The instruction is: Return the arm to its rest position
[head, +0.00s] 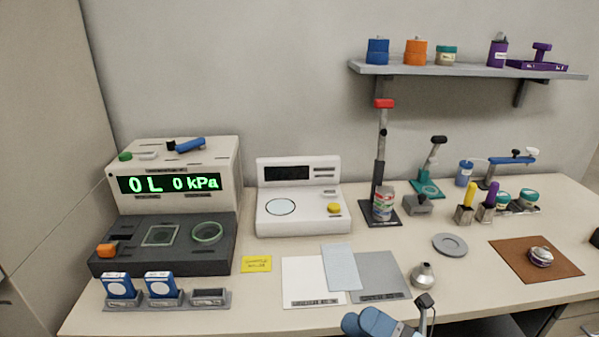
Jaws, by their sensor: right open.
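My right gripper (368,322) shows at the bottom edge, right of centre, with blue rounded finger parts and a pale body cut off by the frame. It is open, and I see nothing held in it. It is in front of the grey mat (378,279) and the white sheet (312,280) on the bench. A small silver knobbed vessel (424,274) stands just beyond it. My left gripper is not in view.
The pale bench (470,275) holds a tester (180,180) reading "0L 0kPa", a white scale (300,200), a post stand with a can (383,204), a grey disc (450,245) and a brown mat (510,262). A shelf (470,71) hangs above.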

